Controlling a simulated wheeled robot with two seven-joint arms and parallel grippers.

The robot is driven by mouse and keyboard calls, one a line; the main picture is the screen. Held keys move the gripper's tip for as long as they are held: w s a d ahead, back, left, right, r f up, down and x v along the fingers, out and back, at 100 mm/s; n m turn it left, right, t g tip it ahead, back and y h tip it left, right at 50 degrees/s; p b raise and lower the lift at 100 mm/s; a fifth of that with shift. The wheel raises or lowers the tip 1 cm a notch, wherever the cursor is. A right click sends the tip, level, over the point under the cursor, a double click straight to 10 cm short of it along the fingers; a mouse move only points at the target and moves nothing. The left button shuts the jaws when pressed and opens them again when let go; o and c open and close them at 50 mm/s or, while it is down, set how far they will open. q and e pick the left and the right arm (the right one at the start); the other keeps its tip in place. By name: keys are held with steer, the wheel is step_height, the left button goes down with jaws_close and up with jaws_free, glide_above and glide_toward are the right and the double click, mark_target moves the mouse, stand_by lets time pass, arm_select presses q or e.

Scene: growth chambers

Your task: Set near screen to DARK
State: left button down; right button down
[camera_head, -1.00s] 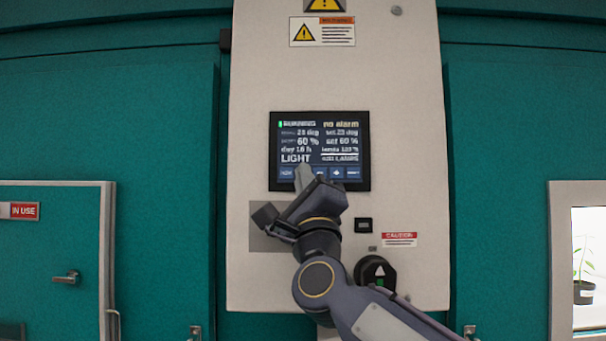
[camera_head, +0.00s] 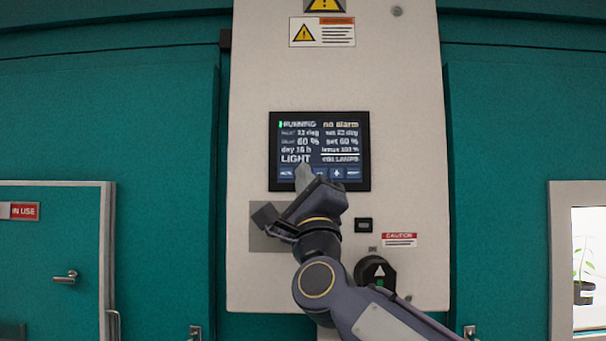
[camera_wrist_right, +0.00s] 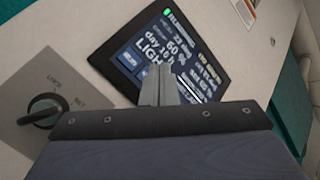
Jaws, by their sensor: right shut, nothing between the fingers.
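The near screen (camera_head: 320,140) is a dark display in a black frame on the pale panel. It reads RUNNING, no alarm, 60 %, day 16 h and LIGHT, with a row of blue buttons along its bottom edge. My right gripper (camera_head: 303,172) is shut and empty, its fingertips over the lower left part of that button row, hiding part of it. The screen also shows tilted in the right wrist view (camera_wrist_right: 165,50), with the shut fingertips (camera_wrist_right: 160,75) in front of its lower edge. I cannot tell whether the tips touch it. My left gripper is not in view.
A grey plate with a black rotary key switch (camera_wrist_right: 45,110), marked LOCK and SET, is beside the screen in the wrist view. A black knob (camera_head: 375,271) and a caution label (camera_head: 399,240) are lower right. Teal doors flank the panel.

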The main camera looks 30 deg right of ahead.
steer(key=shift+w+d, duration=0.1)
steer(key=shift+w, duration=0.05)
stand_by(0.6)
steer(key=shift+w+d, duration=0.15)
steer(key=shift+w, duration=0.1)
steer(key=shift+w+d+b, duration=0.15)
steer(key=shift+w+b, duration=0.1)
steer(key=shift+b, duration=0.1)
stand_by(0.5)
stand_by(0.3)
steer(key=shift+s+a, duration=0.4)
steer(key=shift+s, duration=0.25)
steer(key=s+a, duration=0.1)
steer(key=s, duration=0.2)
steer(key=s+a+b, duration=0.1)
steer(key=shift+s+a, duration=0.15)
steer(key=shift+a, duration=0.15)
